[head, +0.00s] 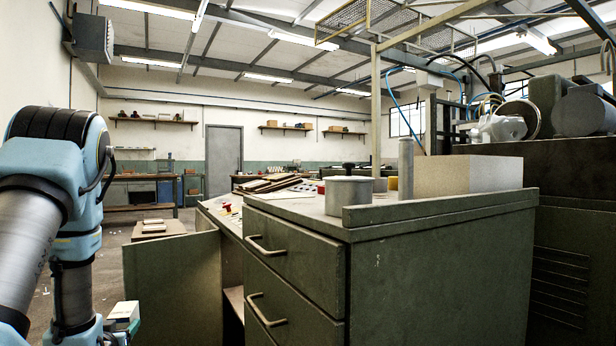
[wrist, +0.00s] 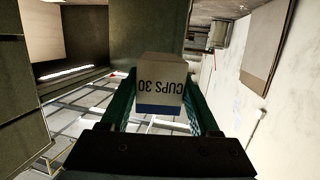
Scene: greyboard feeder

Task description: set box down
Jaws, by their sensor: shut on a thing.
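A small white box (wrist: 160,75) with a blue band and the print "CUPS 30", upside down in the picture, sits between the green fingers of my gripper (wrist: 160,92) in the wrist view. The fingers press on its two sides. In the head view the box (head: 124,312) shows small at the bottom left, beside the lower end of my blue and grey arm. It is held in the air, left of the open cabinet door. The fingers are mostly cut off or hidden in the head view.
A green cabinet (head: 440,270) with drawers fills the centre and right. Its open door (head: 172,288) stands close to my gripper. A round grey tin (head: 348,194) and a pale block (head: 467,176) are on top. Flat boards (head: 152,226) lie behind on the left.

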